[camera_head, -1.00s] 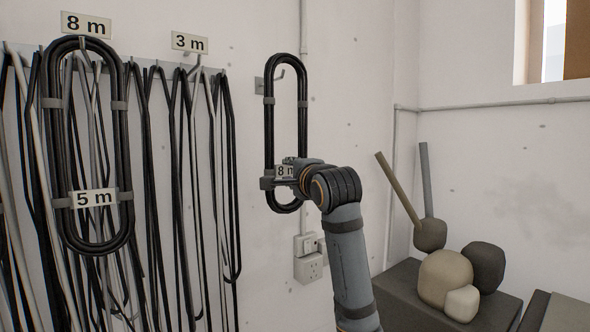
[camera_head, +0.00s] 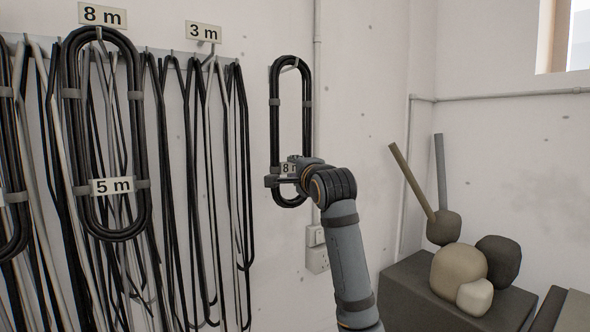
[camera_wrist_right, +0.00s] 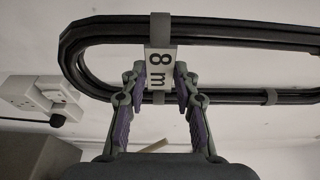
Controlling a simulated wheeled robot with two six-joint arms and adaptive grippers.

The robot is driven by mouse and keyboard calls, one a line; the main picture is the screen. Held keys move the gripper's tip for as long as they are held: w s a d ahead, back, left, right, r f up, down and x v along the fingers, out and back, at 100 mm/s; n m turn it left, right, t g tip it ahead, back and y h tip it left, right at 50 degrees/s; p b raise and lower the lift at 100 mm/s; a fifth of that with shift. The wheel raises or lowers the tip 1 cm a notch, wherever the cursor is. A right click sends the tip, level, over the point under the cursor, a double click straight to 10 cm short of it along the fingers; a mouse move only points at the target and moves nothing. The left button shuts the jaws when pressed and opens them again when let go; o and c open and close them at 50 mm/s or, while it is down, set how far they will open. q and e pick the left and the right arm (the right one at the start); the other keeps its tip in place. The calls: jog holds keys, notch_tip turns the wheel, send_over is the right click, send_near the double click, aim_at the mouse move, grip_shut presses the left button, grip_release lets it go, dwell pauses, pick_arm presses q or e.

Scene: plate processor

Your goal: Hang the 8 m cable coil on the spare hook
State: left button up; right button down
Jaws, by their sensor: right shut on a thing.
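The 8 m cable coil (camera_head: 306,115) is a long black loop with grey bands, held upright at the wall. My right gripper (camera_head: 276,181) is shut on its lower part at the 8 m tag (camera_head: 288,169). In the right wrist view, the coil (camera_wrist_right: 240,30) spans the top and the gripper (camera_wrist_right: 160,85) has a finger on each side of the tag (camera_wrist_right: 160,70). The spare hook (camera_head: 289,69) shows inside the loop just under its top bend; its wall plate is mostly hidden. I cannot tell whether the coil rests on it. My left gripper is out of view.
A rail with hanging black and grey cables fills the left wall; a 5 m coil (camera_head: 71,150) hangs under the 8 m sign (camera_head: 102,14). A 3 m sign (camera_head: 203,32) is beside it. Wall sockets (camera_head: 317,260) sit below the coil. A dark box (camera_head: 400,290) with rounded objects stands right.

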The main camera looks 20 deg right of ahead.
jog(key=shift+r, duration=0.1)
dwell(0.3)
jog(key=c, duration=0.9)
grip_release()
jog(key=shift+s, duration=0.1)
jog(key=shift+c, duration=0.2)
jog(key=s+a, duration=0.1)
jog(key=s, duration=1.1)
jog(key=shift+a, duration=0.3)
jog(key=shift+w, duration=0.1)
